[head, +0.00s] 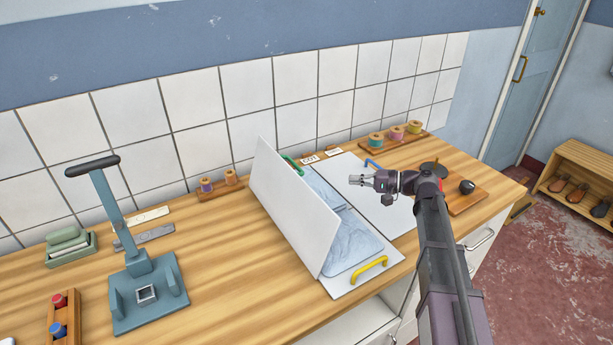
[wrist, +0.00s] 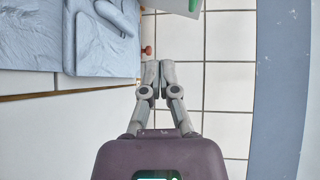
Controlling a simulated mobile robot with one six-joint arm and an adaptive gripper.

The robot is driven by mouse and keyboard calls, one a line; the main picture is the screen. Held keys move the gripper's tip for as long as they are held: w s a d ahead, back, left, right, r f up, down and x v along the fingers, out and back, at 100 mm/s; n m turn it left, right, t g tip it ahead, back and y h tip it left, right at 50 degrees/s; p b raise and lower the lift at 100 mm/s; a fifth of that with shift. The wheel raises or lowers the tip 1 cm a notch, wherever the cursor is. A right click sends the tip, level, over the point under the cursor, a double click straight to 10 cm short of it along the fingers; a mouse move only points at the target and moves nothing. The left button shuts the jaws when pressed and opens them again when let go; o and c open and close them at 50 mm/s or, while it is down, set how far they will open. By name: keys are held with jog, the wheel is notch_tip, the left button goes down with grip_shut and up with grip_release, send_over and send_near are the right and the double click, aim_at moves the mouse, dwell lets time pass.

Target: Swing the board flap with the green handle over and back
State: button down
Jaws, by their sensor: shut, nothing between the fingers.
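The folding board lies on the wooden counter with a grey-blue garment (head: 350,240) on it. One white flap (head: 290,215) stands raised and tilted at the board's left side, over part of the garment. The green handle (head: 292,164) shows past the raised flap's far edge, partly hidden; a bit of it also shows at the top of the wrist view (wrist: 194,5). I cannot tell its exact attachment. My gripper (head: 356,180) is shut and empty, in the air right of the raised flap, apart from the green handle. Its fingertips also show in the wrist view (wrist: 157,68).
A yellow handle (head: 370,269) is at the board's front and a blue handle (head: 373,164) at its back right. Thread spools (head: 414,128) stand by the tiled wall. A teal press (head: 145,270) stands at left. Bare counter lies between press and board.

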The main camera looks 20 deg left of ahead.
jog(key=shift+w+a+r+y+b, duration=0.35)
jog(key=shift+w+a+r+y, duration=0.15)
jog(key=shift+w+y, duration=0.1)
jog(key=shift+w+a+r+y+b, duration=0.3)
jog(key=shift+w+a+r+y, duration=0.15)
jog(key=shift+w+y, duration=0.15)
jog(key=shift+a, duration=0.15)
send_near(294, 162)
jog(key=w+a, duration=0.4)
jog(key=s+a+p, duration=0.1)
jog(key=s+a, duration=0.1)
jog(key=shift+s, duration=0.25)
jog(key=shift+s+a, duration=0.45)
jog(key=shift+d+r+p, duration=0.1)
jog(key=shift+r+p, duration=0.1)
jog(key=shift+p, duration=0.25)
